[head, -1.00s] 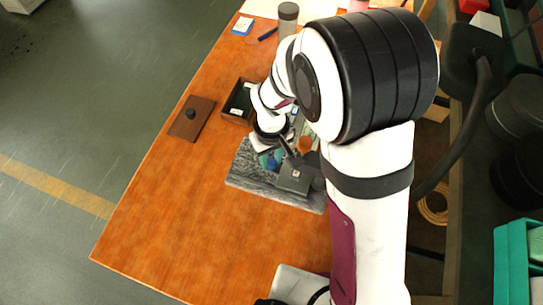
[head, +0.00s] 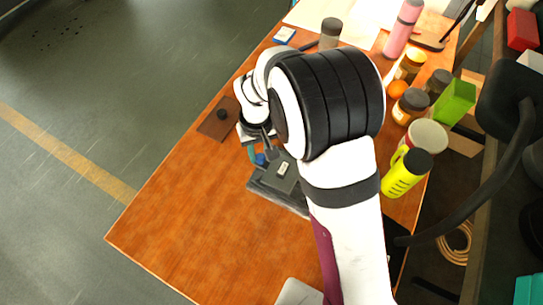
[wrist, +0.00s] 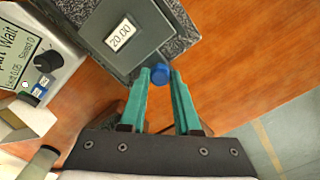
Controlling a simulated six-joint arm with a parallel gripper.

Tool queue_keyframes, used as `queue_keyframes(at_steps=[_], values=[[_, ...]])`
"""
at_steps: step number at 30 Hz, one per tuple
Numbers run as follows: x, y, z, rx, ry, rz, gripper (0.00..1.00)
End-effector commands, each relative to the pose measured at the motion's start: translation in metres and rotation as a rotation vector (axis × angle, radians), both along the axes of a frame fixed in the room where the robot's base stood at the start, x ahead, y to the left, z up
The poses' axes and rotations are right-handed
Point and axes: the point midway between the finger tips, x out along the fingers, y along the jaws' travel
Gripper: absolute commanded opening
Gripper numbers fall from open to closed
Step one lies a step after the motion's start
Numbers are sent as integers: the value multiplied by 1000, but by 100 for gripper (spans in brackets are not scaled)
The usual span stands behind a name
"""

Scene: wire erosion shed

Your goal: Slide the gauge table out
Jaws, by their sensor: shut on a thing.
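The gauge table is a dark grey block (head: 283,168) with a white label; it sits on a speckled granite plate (head: 280,196). In the wrist view the block (wrist: 143,17) shows its label reading 20.00, and the granite (wrist: 184,35) shows beside it. The block's near end appears to reach the granite's edge. A blue knob (wrist: 160,73) is at that end. My gripper (wrist: 161,78) has its teal fingers shut on the knob, one on each side. In the head view the knob (head: 261,159) shows partly beside my arm.
A light instrument with a display and black dial (wrist: 47,60) stands close left in the wrist view. A brown panel with a black knob (head: 221,115) lies beyond my gripper. Jars, a pink bottle (head: 403,28) and a yellow bottle (head: 408,172) stand at right. The table's front left is clear.

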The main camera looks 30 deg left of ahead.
Motion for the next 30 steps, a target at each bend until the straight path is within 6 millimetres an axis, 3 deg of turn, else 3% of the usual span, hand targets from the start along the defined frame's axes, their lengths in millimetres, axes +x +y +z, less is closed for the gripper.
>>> queue_keyframes(at_steps=[7, 8, 12, 23, 26, 30], values=[[0, 6, 2, 14, -6, 4, 0], [0, 6, 2, 15, -5, 3, 36], [0, 5, 1, 12, -4, 3, 61], [0, 4, 7, 9, -4, 2, 61], [0, 4, 25, 11, -5, 1, 61], [0, 5, 69, 14, -7, 1, 61]])
